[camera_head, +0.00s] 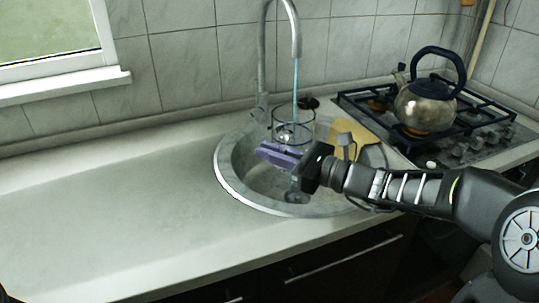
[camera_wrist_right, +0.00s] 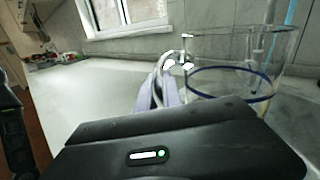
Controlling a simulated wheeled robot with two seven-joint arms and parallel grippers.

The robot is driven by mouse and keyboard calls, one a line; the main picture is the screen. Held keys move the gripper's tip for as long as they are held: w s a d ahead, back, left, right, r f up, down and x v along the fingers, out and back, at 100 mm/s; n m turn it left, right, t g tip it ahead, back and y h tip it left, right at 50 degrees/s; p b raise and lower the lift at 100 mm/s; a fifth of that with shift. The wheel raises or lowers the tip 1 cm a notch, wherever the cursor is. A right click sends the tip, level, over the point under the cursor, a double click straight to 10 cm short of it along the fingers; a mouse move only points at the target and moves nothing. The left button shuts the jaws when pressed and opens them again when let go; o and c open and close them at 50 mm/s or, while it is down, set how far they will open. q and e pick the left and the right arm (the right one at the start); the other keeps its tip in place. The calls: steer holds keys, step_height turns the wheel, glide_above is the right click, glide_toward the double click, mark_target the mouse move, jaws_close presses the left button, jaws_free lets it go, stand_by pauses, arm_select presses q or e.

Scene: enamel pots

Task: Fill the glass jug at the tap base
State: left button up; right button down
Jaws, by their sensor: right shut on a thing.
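The clear glass jug (camera_head: 309,127) is upright over the sink, below the tap (camera_head: 296,45). A thin blue stream of water (camera_head: 295,85) falls from the spout into its open top. My right gripper (camera_head: 275,152), with purple fingers, is shut on the jug at its near side; the exact grip is hard to see. In the right wrist view the jug (camera_wrist_right: 235,52) stands just beyond the gripper (camera_wrist_right: 165,90), with a dark blue ring around its body. I cannot tell whether that ring is a mark or the water level. My left gripper is not in view.
The round metal sink (camera_head: 232,180) is under the jug. A yellowish board or cloth (camera_head: 345,130) lies at its right rim. A metal kettle (camera_head: 425,105) stands on the gas hob (camera_head: 470,140) at right. The counter (camera_head: 120,210) left of the sink is clear.

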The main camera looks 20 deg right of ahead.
steer(key=w+d+p, duration=0.2)
steer(key=w+d, duration=0.3)
steer(key=w, duration=0.5)
steer(key=shift+w+d, duration=0.25)
steer(key=shift+w, duration=0.1)
steer(key=shift+r, duration=0.15)
stand_by(6.5)
